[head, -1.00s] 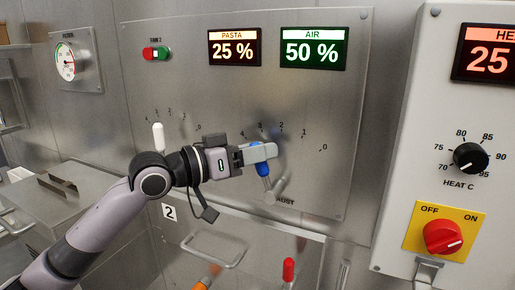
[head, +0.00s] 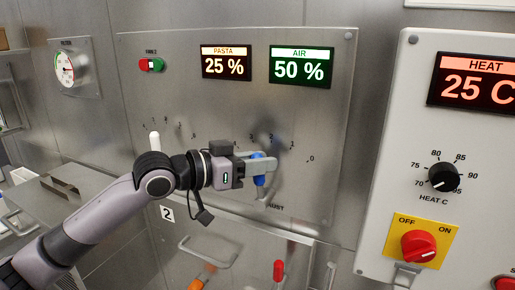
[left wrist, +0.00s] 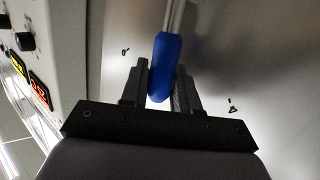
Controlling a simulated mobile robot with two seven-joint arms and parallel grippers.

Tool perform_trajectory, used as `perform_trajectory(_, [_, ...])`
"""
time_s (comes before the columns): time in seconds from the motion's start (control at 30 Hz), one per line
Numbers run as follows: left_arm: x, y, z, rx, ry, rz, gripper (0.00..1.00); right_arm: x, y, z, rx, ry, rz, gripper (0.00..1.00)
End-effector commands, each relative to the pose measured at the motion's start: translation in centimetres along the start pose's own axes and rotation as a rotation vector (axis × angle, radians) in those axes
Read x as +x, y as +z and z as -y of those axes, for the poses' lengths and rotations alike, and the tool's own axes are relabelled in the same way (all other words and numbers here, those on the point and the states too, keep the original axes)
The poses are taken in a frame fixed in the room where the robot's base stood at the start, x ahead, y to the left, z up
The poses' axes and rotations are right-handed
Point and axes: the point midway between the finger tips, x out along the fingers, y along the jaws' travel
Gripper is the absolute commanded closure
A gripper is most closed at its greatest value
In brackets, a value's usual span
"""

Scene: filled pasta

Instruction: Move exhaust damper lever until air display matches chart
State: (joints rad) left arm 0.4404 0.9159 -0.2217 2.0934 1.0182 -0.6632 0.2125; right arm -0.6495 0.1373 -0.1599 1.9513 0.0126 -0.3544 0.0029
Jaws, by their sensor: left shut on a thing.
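The exhaust damper lever has a blue handle (head: 259,180) and stands low on the steel control panel; its label is partly hidden by my gripper. My left gripper (head: 264,168) is shut on that handle. In the left wrist view the blue handle (left wrist: 164,60) sits between the two fingers (left wrist: 160,92), with its metal rod running up out of the picture. The air display (head: 301,67) is green and reads 50 %. A numbered scale arcs above the lever, partly hidden by the gripper. I cannot make out a chart. My right gripper is not in view.
A pasta display (head: 226,62) reads 25 %. A white-handled lever (head: 155,141) stands left of my gripper. A heat box (head: 390,190) with black knob (head: 444,178) and red switch (head: 418,246) is at right. A red-tipped handle (head: 279,270) rises below.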

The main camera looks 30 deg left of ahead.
Motion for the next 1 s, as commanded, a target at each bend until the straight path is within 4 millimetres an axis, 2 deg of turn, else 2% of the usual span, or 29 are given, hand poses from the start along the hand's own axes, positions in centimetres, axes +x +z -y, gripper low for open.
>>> perform_trajectory(0.03, [0.0,-0.6,-0.2,0.02,-0.004,0.016,1.0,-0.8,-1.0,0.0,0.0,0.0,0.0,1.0])
perform_trajectory(0.2, [0.2,-0.4,-0.4,0.071,-0.012,0.05,1.0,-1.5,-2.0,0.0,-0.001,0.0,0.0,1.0])
perform_trajectory(0.63, [0.2,-0.1,-0.5,0.09,-0.016,0.06,1.0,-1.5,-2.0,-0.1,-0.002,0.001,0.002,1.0])
perform_trajectory(0.67, [0.2,-0.1,-0.5,0.09,-0.016,0.06,0.64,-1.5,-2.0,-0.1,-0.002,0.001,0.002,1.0])
perform_trajectory(1.0, [0.1,0.0,-0.4,0.09,-0.017,0.061,0.64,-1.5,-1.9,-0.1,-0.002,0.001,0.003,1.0])
